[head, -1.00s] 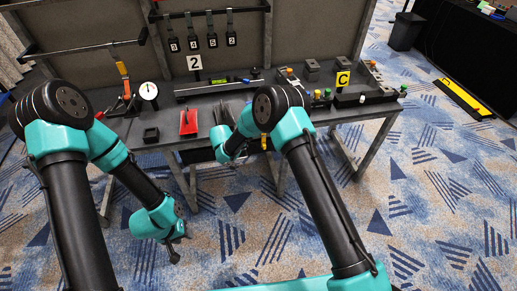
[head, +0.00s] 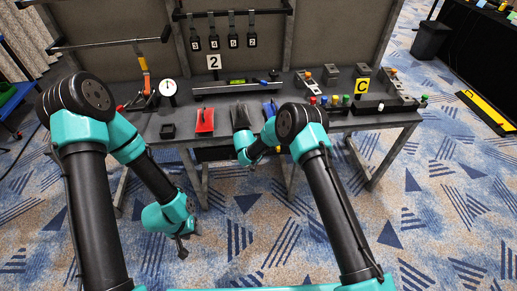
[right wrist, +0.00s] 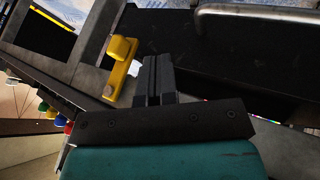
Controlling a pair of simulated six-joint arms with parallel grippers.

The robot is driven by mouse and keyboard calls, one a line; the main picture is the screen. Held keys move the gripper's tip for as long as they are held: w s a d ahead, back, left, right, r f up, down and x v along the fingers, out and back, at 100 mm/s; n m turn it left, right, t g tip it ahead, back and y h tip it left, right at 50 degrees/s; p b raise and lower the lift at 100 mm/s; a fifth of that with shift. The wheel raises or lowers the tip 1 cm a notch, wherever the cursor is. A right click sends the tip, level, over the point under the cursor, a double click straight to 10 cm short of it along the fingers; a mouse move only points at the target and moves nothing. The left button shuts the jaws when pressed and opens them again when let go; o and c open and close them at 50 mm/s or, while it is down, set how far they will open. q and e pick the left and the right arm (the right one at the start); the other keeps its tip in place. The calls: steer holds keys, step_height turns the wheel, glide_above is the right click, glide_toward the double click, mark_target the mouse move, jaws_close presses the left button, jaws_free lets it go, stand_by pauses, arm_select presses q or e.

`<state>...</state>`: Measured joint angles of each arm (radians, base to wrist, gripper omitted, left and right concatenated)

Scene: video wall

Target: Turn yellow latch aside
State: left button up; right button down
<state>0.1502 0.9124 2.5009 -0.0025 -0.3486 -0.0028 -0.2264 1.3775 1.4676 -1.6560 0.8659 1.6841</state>
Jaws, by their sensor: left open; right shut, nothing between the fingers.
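The yellow latch (right wrist: 120,72) shows in the right wrist view as a flat bar with a raised block at its upper end and a round pivot at its lower end. It lies against a grey frame edge. My right gripper (right wrist: 154,66) is shut and empty, with its fingers just to the right of the latch; I cannot tell whether they touch it. In the head view a small yellow piece (head: 278,149) shows at the table's front edge, and my right arm hides most of that hand. My left gripper (head: 181,248) hangs open and empty over the floor, away from the table.
Several coloured knobs (head: 323,100) stand at the right. The floor before the bench is clear.

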steer(key=w+d+f, duration=0.1)
steer(key=d+f, duration=0.1)
steer(key=d, duration=0.3)
steer(key=shift+w+d+f, duration=0.15)
steer(key=shift+w+f, duration=0.05)
steer(key=shift+w, duration=0.1)
